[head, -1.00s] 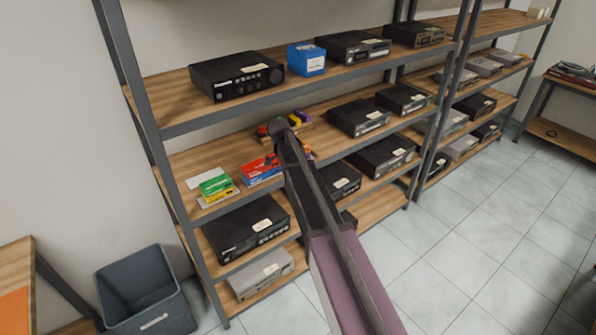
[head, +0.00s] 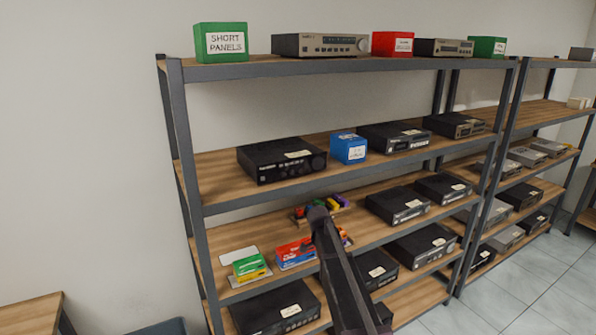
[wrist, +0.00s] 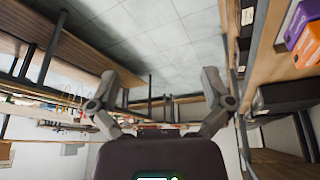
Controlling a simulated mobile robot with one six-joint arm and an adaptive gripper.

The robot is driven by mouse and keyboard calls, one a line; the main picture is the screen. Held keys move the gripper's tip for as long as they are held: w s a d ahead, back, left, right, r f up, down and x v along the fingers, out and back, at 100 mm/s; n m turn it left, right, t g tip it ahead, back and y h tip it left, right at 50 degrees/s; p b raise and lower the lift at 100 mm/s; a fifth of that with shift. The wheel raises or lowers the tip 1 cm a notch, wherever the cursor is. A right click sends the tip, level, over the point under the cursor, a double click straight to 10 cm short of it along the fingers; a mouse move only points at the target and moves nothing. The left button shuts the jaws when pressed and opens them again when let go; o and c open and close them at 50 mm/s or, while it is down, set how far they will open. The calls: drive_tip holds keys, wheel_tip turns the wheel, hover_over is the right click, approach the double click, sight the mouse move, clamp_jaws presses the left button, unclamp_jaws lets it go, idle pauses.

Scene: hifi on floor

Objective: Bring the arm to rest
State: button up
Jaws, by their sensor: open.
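My gripper (wrist: 160,92) shows in the wrist view with its two grey fingers spread wide apart. It is open, and nothing is between the fingers. Beyond it are tiled floor, shelving and work surfaces, which appear upside down. In the head view my arm (head: 345,280) reaches up from the bottom edge in front of the shelf unit. I cannot make out the gripper's fingers there.
The shelf unit (head: 187,160) holds black hifi units (head: 282,160), a blue box (head: 348,148) and a green box (head: 221,42). Small coloured boxes (head: 250,267) sit behind my arm. A second shelf unit (head: 515,110) stands to the right. Tiled floor (head: 535,280) is clear at lower right.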

drive_tip(key=s+f+n+y, duration=0.1)
drive_tip(key=s+n+y, duration=0.3)
drive_tip(key=s+n, duration=1.3)
drive_tip(key=shift+s+d+f+n, duration=0.15)
drive_tip(key=shift+s+d+n, duration=0.15)
drive_tip(key=shift+s, duration=5.4)
drive_tip(key=shift+a, duration=0.15)
